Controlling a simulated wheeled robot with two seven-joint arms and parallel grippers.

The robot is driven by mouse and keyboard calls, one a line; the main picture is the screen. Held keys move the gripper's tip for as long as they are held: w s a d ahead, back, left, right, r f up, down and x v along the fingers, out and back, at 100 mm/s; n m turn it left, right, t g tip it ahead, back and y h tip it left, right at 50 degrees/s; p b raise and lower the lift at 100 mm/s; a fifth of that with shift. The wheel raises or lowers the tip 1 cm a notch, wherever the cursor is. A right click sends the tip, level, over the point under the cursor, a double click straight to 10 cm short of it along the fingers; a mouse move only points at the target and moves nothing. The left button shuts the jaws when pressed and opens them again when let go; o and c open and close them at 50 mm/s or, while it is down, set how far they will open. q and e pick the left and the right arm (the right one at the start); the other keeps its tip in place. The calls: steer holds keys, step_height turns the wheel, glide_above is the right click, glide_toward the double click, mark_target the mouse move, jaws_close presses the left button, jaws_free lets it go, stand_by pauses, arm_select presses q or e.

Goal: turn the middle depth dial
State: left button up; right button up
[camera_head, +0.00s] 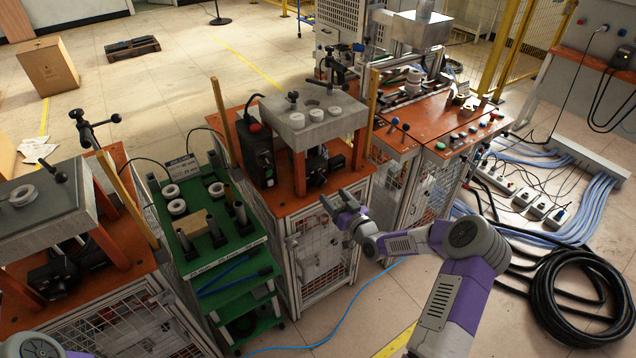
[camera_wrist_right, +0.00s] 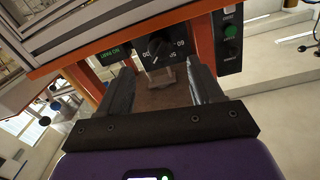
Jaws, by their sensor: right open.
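The middle depth dial (camera_wrist_right: 155,49) shows in the right wrist view as a black knob on a black panel with white scale marks. The panel belongs to a black unit (camera_head: 317,166) under the raised grey plate of the middle station in the head view, where the dial itself is too small to make out. My right gripper (camera_head: 343,205) is in front of this station. In the wrist view its two fingers (camera_wrist_right: 160,74) are apart, with the dial between and beyond their tips and nothing held. My left gripper is out of view.
An orange bench (camera_head: 300,200) carries the middle station. A green cart (camera_head: 225,245) with rings and cylinders stands to its left, and another orange station (camera_head: 120,270) beyond that. A control table (camera_head: 460,125) with buttons stands to the right. Black cables (camera_head: 570,310) lie coiled on the floor.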

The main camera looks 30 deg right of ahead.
mark_target(323, 184)
steer(key=shift+w+a+r+b, duration=0.1)
steer(key=shift+w+b, duration=0.4)
steer(key=shift+w, duration=3)
steer(key=shift+c, duration=0.5)
